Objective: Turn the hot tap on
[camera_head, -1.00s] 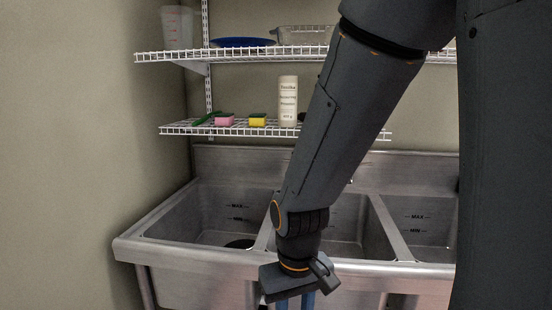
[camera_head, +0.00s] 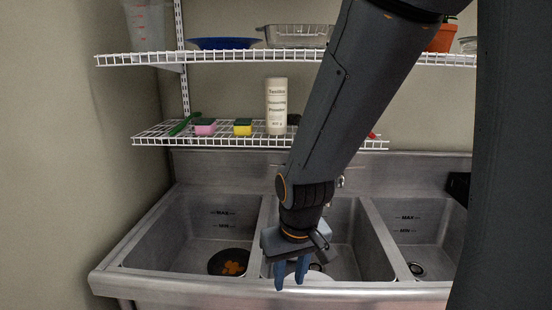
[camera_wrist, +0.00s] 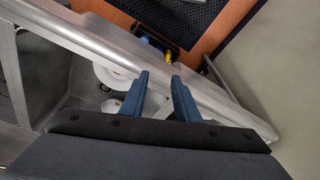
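A small bright metal fitting (camera_head: 341,182) shows beside my forearm at the sink's back wall; it may be part of the tap. The rest of the tap is hidden behind my arm, and I cannot make out a hot handle. My gripper (camera_head: 291,273) points down over the front of the middle basin, well in front of the back wall. Its two blue fingers are apart with nothing between them, as the wrist view also shows (camera_wrist: 160,77).
The steel sink (camera_head: 138,279) has three basins. A dark pan with orange pieces (camera_head: 232,263) lies in the left one, white dishes (camera_wrist: 112,76) in the middle one. Wire shelves above hold a powder container (camera_head: 276,107), sponges (camera_head: 243,127) and a blue plate (camera_head: 224,43).

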